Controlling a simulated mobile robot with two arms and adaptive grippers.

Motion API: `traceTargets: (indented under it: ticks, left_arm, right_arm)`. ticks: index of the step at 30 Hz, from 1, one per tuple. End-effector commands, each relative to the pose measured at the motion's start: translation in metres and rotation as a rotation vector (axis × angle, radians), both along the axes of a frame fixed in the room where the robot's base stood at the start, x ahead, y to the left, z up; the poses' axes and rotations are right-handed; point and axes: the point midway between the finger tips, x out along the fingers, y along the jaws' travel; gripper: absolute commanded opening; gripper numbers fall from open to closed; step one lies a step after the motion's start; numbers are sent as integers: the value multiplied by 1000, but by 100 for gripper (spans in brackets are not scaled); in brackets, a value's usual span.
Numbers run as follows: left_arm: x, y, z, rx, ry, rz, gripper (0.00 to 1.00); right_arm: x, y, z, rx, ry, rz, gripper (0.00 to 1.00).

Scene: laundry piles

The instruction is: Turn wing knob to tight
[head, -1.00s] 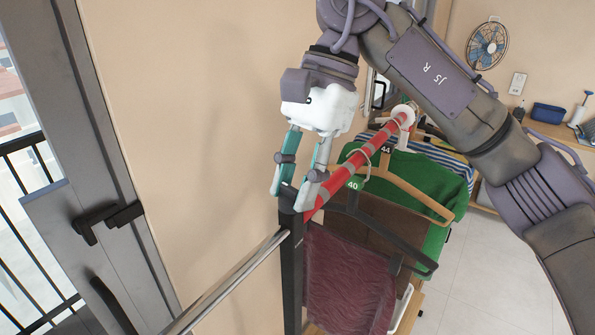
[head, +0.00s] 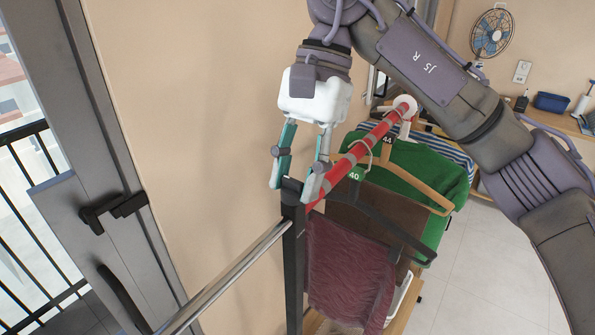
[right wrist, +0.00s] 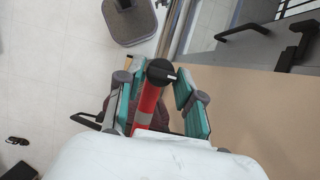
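The wing knob (right wrist: 160,72) shows in the right wrist view as a dark round cap with a pale mark on its right side, at the end of a red-and-grey striped rail (right wrist: 147,108). My right gripper (right wrist: 159,84) is open, with one finger on each side of the knob; gaps seem to show, but contact cannot be made out. In the head view, my right gripper (head: 294,190) points down with its fingers astride the top of the black post (head: 293,250). The fingers and post top hide the knob there. My left gripper is out of view.
Hangers with a green garment (head: 425,180) and a maroon towel (head: 345,270) hang close right of the post. A metal bar (head: 230,275) runs toward the lower left. The beige wall (head: 190,130) stands behind, with a glazed door (head: 90,185) at left.

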Motion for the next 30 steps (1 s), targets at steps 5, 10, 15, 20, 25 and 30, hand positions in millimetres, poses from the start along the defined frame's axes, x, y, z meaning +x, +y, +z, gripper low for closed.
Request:
traceTargets:
  ticks: [5,10,15,20,25,30]
  left_arm:
    - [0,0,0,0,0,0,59]
    - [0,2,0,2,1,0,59]
    - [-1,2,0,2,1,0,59]
    - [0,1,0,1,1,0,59]
    - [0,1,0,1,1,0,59]
    - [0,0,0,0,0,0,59]
  right_arm:
    - [0,0,0,0,0,-1,56]
    - [0,0,0,-1,0,-2,56]
    - [3,-2,9,-2,-2,-4,56]
    - [13,-9,36,-2,-5,-8,56]
    - [24,-16,69,-5,-5,-8,56]
    - [31,-21,92,-6,-1,-3,56]
